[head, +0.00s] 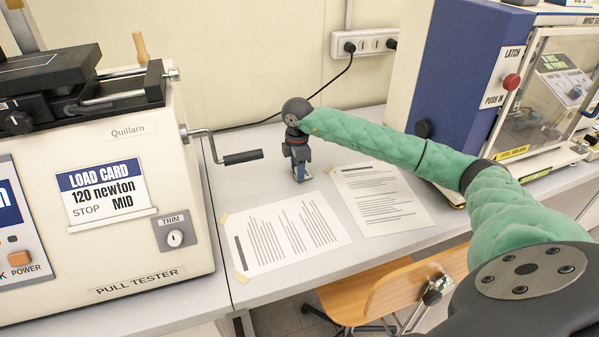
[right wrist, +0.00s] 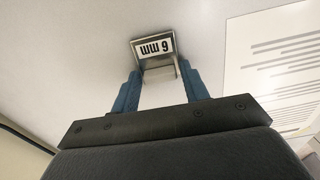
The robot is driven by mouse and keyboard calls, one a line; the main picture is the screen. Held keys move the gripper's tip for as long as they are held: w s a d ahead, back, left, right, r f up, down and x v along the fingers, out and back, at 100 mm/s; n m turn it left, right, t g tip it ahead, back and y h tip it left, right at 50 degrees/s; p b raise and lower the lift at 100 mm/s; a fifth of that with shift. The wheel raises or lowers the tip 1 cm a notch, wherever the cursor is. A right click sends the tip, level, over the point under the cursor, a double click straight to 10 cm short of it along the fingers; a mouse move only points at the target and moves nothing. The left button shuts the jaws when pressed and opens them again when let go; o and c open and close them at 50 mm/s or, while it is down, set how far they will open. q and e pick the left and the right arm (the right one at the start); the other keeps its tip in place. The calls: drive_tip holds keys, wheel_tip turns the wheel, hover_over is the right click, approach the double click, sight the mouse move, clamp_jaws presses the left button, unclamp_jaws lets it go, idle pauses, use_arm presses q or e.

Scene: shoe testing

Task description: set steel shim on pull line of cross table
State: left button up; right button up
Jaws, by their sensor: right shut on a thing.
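My right gripper (head: 299,168) points down over the grey bench behind the paper sheets. In the right wrist view its two blue fingers (right wrist: 160,78) are shut on the steel shim (right wrist: 139,45), a small metal piece. The shim has a white label with a digit and "mm", upside down; I cannot tell whether the digit is 6 or 9. In the head view the shim is mostly hidden by the gripper. The black cross table (head: 60,68) is on top of the pull tester (head: 110,240), partly cut off at top left. My left gripper is not in view.
A crank handle (head: 243,157) sticks out from the tester's right side. Two printed sheets (head: 285,235) (head: 380,200) lie on the bench (head: 250,185). A blue and white cabinet machine (head: 455,75) stands at right. A cable (head: 335,80) runs along the wall. A wooden chair (head: 400,290) is in front.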

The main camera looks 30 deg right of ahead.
drive_tip(key=shift+r, duration=0.1)
